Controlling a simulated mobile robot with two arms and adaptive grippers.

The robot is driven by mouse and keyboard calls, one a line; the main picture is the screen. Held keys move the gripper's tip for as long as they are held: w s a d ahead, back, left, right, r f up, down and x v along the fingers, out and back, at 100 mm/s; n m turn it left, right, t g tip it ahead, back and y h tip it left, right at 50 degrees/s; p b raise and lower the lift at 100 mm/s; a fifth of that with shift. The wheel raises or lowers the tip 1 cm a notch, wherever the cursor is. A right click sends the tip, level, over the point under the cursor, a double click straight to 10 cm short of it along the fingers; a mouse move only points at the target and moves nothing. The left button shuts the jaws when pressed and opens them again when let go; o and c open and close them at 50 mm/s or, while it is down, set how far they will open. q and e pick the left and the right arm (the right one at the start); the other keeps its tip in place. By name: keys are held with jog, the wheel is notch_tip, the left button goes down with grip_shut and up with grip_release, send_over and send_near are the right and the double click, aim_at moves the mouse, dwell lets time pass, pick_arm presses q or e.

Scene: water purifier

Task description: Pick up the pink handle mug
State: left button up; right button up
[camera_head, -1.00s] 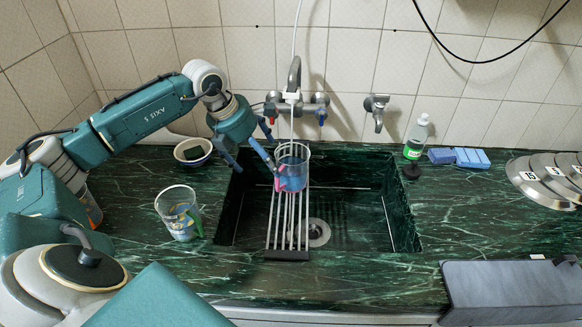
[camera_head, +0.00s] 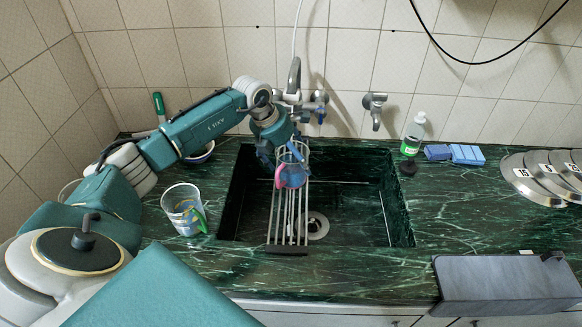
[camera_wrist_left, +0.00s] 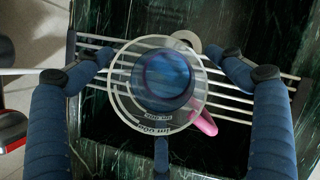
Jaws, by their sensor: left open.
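The pink handle mug (camera_head: 293,178) is clear with a bluish body and stands on the metal rack (camera_head: 287,222) across the sink. Its pink handle points to the lower left in the head view. In the left wrist view the mug (camera_wrist_left: 163,80) is seen from above, with the pink handle (camera_wrist_left: 203,122) at its lower right. My left gripper (camera_head: 282,150) is directly over the mug. Its blue fingers are open and spread around the mug, with visible gaps at both sides in the left wrist view. My right gripper is not in view.
A mug with a green handle (camera_head: 184,209) stands left of the sink (camera_head: 345,215). A bowl (camera_head: 201,153) is partly hidden behind my left arm. The faucet (camera_head: 294,78) rises close behind the gripper. A soap bottle (camera_head: 413,135) and blue sponges (camera_head: 455,154) stand at the right.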

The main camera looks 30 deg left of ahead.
pick_arm(q)
jog(key=c, duration=1.7)
jog(key=shift+r, duration=0.2)
jog(key=shift+r+b, duration=0.45)
jog(key=shift+s+a+r+b, duration=0.1)
jog(key=shift+s+a+b, duration=1.1)
jog(key=shift+s, duration=1.5)
jog(key=shift+s+a+b, duration=0.85)
jog(key=shift+s+a, duration=0.55)
jog(key=shift+s, duration=1.25)
jog(key=shift+s+a+r+b, duration=0.1)
jog(key=shift+s+a+b, duration=1.1)
jog(key=shift+s, duration=1.5)
